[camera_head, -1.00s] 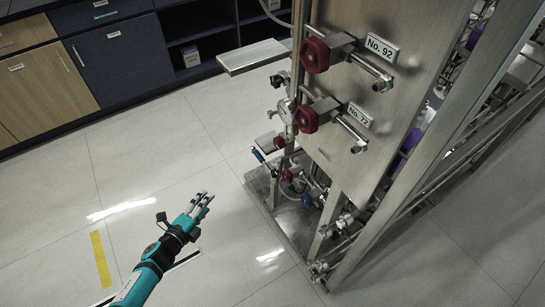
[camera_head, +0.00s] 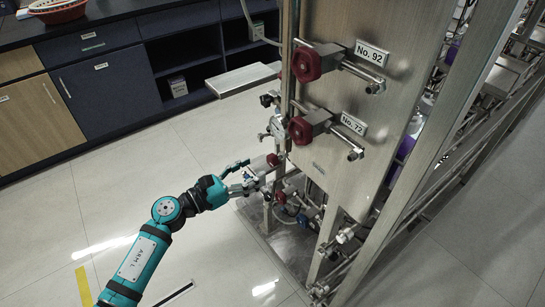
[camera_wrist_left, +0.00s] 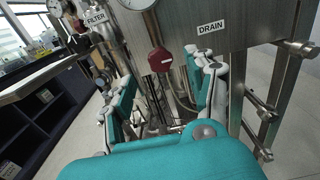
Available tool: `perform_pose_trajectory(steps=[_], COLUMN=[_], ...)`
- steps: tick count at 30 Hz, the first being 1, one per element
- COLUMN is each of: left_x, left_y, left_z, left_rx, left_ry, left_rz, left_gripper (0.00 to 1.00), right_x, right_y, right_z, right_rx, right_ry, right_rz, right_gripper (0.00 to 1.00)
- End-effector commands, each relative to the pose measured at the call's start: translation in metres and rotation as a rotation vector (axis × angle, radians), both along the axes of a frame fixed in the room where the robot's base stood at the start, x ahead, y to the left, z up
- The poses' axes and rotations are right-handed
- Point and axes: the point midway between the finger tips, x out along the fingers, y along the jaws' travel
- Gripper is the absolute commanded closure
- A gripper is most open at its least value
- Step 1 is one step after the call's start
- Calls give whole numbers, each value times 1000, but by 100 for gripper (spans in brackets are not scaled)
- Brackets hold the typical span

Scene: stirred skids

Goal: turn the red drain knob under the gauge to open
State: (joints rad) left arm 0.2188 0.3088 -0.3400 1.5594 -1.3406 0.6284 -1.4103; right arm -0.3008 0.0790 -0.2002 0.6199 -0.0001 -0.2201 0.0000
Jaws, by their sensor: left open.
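The red drain knob (camera_head: 273,160) sits on the skid just below the round gauge (camera_head: 279,128). In the left wrist view the red knob (camera_wrist_left: 160,61) hangs under the gauge (camera_wrist_left: 138,4), left of a DRAIN label (camera_wrist_left: 210,27). My left gripper (camera_head: 258,174) is beside the knob, at its lower left in the head view. In the left wrist view its fingers (camera_wrist_left: 165,82) are spread, with the knob ahead between and slightly above them. I see no contact with the knob. My right gripper is not in view.
Two larger red knobs, by No. 92 (camera_head: 371,53) and No. 72 (camera_head: 353,123), stick out above. A metal shelf (camera_head: 240,80) juts out at upper left. Pipes and a FILTER label (camera_wrist_left: 95,17) are close by.

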Motion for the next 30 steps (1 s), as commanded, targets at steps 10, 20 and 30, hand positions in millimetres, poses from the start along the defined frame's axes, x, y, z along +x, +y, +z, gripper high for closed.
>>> perform_pose_trajectory(steps=[10, 20, 30], left_x=[37, 44, 44], left_y=[-51, -61, -60], left_z=[-1, -1, -1], left_rx=[-1, -1, -1], left_ry=[0, 1, 2], left_rz=[0, 0, 1], left_gripper=[44, 44, 71], right_x=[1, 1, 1], right_y=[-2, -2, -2], right_z=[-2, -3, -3], right_rx=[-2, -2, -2], right_ry=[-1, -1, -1], right_rz=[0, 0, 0], right_gripper=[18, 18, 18])
